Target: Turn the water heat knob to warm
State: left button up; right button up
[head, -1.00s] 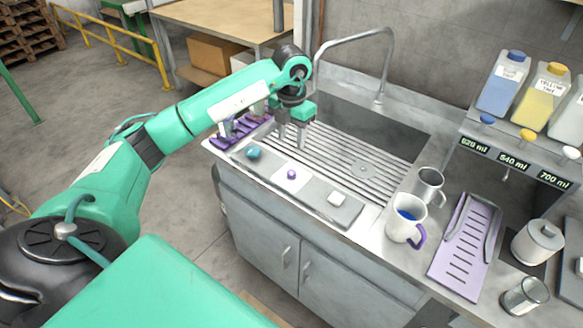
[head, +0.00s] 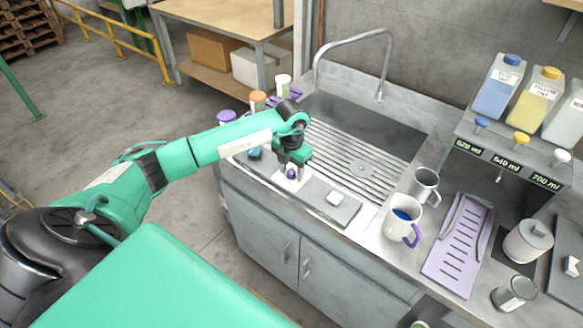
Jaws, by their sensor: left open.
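A grey control strip (head: 318,197) runs along the front of the sink and carries three knobs. The teal knob (head: 255,154) is at its left, partly behind my arm. The small purple knob (head: 291,174) is in the middle on a white plate. A white square knob (head: 334,197) is at the right. My left gripper (head: 290,173) is open and points down at the purple knob, with its fingers beside it. I cannot tell whether they touch it. Which knob is the water heat knob is not readable. My right gripper is not in view.
The faucet (head: 385,60) arches over the ribbed sink tray (head: 350,160). Several capped containers stand behind my left arm.

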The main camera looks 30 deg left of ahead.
pick_arm(q)
jog(key=c, duration=1)
jog(key=shift+f+m+b, duration=0.1)
jog(key=shift+m+b, duration=0.5)
jog(key=shift+b, duration=0.3)
jog(key=m+b, duration=0.6)
jog(key=b, duration=0.1)
jog(key=shift+m, duration=0.3)
jog(key=shift+m+b, duration=0.4)
jog(key=shift+b, duration=0.1)
jog(key=shift+m, duration=0.4)
jog(key=shift+r+m+b, duration=0.2)
jog(key=shift+m+b, duration=0.95)
jog(key=shift+m, duration=0.05)
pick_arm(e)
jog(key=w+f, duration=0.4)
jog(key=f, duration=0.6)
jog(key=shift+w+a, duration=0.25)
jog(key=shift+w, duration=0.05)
pick_arm(q)
jog(key=o, duration=1)
